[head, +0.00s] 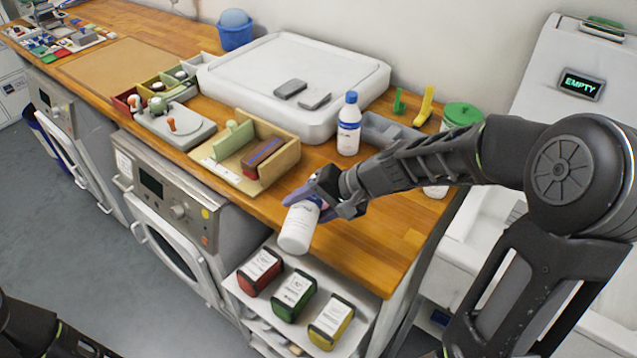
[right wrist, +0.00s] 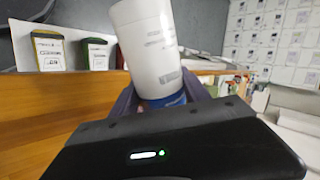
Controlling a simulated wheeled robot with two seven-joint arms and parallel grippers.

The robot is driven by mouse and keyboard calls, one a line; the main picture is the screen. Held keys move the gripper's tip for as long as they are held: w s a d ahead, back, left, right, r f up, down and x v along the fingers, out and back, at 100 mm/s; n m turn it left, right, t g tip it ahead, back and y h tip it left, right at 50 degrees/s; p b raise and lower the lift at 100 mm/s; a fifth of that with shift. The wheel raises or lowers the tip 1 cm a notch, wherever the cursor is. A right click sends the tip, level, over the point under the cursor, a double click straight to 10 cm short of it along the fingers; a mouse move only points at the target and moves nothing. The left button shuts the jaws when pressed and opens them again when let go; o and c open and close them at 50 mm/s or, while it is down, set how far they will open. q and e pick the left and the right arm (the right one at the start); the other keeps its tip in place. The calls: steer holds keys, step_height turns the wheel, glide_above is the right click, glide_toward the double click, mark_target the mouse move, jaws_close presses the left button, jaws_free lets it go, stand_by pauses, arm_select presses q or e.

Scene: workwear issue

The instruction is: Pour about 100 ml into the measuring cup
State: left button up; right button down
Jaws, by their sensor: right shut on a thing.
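My right gripper (head: 322,195) is shut on a white bottle (head: 297,228) with printed text. The bottle is held at its blue end, tilted, with its white body slanting down toward the front edge of the counter. In the right wrist view the white bottle (right wrist: 150,50) stretches away from the jaws, its blue part (right wrist: 165,101) close to them. Another white bottle with a blue cap (head: 349,122) stands upright on the counter behind. I cannot make out a measuring cup for certain. A white object (head: 435,190) is partly hidden under my right arm. My left gripper is not in view.
A wooden tray (head: 288,178) and a large white tray (head: 375,84) lie on the counter. A green-lidded tub (head: 462,114) stands at right. Red, green (head: 294,296) and yellow-marked containers sit on a low shelf. The counter (head: 375,235) right of the gripper is clear.

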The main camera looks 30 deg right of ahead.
steer(key=shift+r+p, duration=0.3)
steer(key=shift+p, duration=0.2)
stand_by(0.8)
steer(key=shift+n+t+h, duration=0.5)
steer(key=shift+t, duration=0.3)
steer(key=f+b, duration=0.1)
steer(key=b, duration=0.1)
steer(key=f+b, duration=0.1)
steer(key=b, duration=0.1)
steer(key=f+b, duration=0.2)
steer(key=shift+s+a, duration=0.25)
steer(key=shift+s, duration=0.05)
steer(key=shift+r, duration=0.45)
steer(key=shift+f, duration=0.1)
